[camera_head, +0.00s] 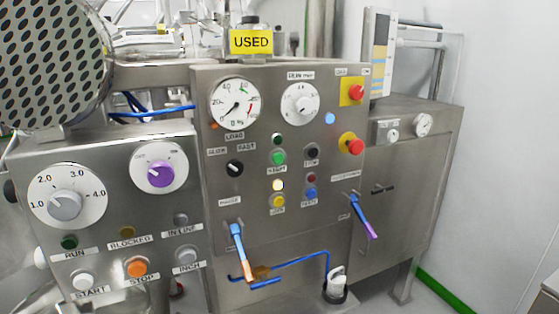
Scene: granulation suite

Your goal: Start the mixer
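Two steel control panels face me, and I cannot tell from labels which one is the mixer's. The middle panel (230,190) has a green button (279,158) labelled START, a black button (311,152), a black SLOW/FAST selector (235,168), a lit yellow lamp (278,185) and a red mushroom button (354,146). Neither gripper is in view.
A yellow USED sign (251,41) stands on top of the middle panel. Blue-handled levers (236,238) and (362,216) stick out from its lower front, with blue tubing (300,260) below. A perforated round drum (45,60) is at upper left. Floor shows at lower right (425,297).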

